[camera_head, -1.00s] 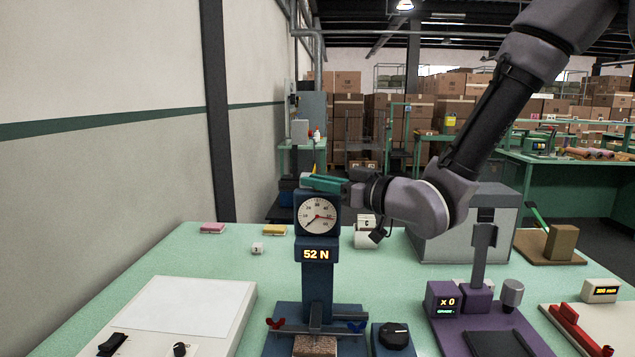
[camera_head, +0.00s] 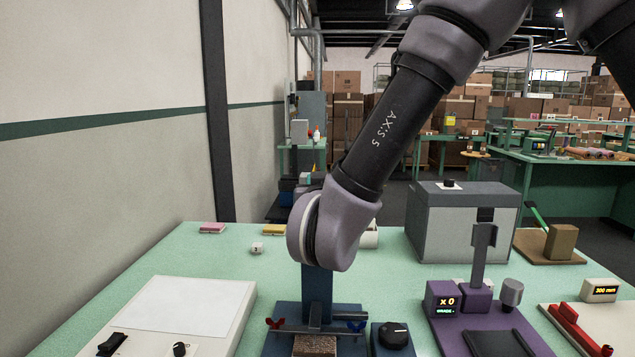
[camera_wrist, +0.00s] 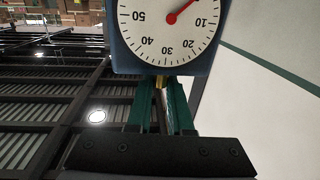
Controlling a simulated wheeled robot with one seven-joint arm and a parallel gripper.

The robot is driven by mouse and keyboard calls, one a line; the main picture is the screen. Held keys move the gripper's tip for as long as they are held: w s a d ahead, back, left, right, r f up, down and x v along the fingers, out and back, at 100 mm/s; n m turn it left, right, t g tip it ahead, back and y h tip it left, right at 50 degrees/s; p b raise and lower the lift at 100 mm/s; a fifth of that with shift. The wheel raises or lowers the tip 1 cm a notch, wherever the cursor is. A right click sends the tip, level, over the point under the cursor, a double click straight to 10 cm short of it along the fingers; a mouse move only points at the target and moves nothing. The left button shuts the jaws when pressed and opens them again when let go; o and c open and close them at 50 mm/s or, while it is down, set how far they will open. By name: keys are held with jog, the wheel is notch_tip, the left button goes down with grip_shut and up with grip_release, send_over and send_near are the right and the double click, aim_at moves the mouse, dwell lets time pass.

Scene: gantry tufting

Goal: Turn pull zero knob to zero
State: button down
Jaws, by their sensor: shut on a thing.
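The pull gauge is a dark blue stand (camera_head: 317,285) on the table, with a round white dial that my arm hides in the head view. The dial (camera_wrist: 160,35) shows in the wrist view, upside down and cut off at the top. Its red pointer (camera_wrist: 182,10) slants to the upper right, just above the 10 mark; its tip is out of frame. My gripper (camera_wrist: 161,90) has green fingers at the dial housing's edge, shut on a small brass-coloured knob (camera_wrist: 160,81). The head view hides my gripper behind my arm.
A black dial knob on a block (camera_head: 393,335) stands right of the stand's base. Further right are a purple device (camera_head: 450,325) and a grey box (camera_head: 460,225). A white panel (camera_head: 180,310) lies at left.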

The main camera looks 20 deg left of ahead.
jog(key=shift+m+t+h, duration=0.4)
jog(key=shift+m+h, duration=0.2)
jog(key=shift+h, duration=0.3)
jog(key=shift+r, duration=0.1)
jog(key=c, duration=0.8)
grip_release()
jog(key=v, duration=1)
jog(key=shift+s, duration=0.4)
